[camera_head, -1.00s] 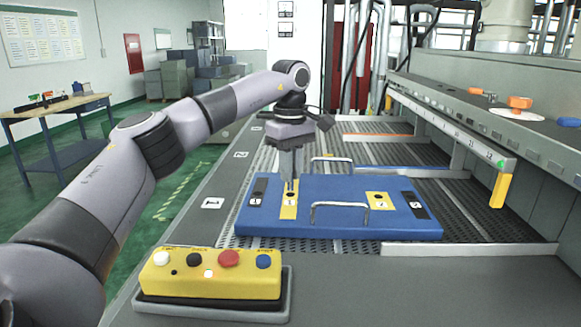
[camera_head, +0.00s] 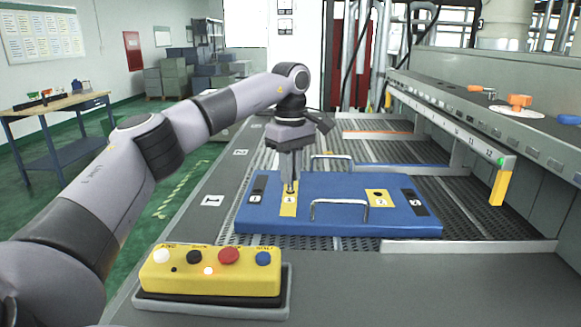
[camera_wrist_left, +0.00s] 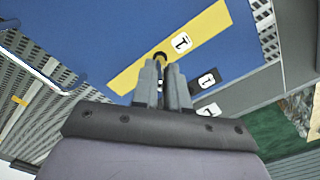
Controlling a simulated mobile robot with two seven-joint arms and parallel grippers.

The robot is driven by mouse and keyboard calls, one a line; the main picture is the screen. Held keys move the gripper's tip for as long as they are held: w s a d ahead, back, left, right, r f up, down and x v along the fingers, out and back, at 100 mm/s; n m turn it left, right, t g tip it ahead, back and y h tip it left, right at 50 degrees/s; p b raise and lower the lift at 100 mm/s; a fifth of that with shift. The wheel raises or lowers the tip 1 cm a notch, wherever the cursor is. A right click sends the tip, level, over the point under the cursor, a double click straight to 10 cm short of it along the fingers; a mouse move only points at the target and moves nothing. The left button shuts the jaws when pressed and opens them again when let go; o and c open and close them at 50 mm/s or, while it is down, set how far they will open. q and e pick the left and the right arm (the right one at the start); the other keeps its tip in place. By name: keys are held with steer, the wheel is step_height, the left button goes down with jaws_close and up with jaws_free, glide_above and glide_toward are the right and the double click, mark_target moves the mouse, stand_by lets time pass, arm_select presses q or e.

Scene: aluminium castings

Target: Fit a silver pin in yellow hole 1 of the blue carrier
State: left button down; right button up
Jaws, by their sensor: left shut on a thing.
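The blue carrier (camera_head: 335,222) lies flat on the perforated bed, with yellow patches marked 1 and 2 and black patches at its ends. My left gripper (camera_head: 290,183) points straight down over the yellow patch of hole 1 (camera_head: 288,207). It is shut on a silver pin (camera_head: 291,189), of which only a small lower part shows at the hole. In the left wrist view the fingers (camera_wrist_left: 166,80) stand at the rim of the dark hole 1 (camera_wrist_left: 159,57). How deep the pin sits I cannot tell. Yellow hole 2 (camera_head: 377,195) looks empty. My right gripper is out of view.
Two metal handles stand up from the carrier, the near one (camera_head: 340,203) right of my gripper. A yellow button box (camera_head: 210,283) stands in front. A grey rail with numbers (camera_head: 455,125) runs along the right. A workbench (camera_head: 60,110) is far left.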

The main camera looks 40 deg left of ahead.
arm_select(q)
steer(key=shift+f, duration=1.2)
steer(key=c, duration=1.1)
jaws_free()
steer(key=shift+r, duration=0.15)
step_height(320, 180, up, 7)
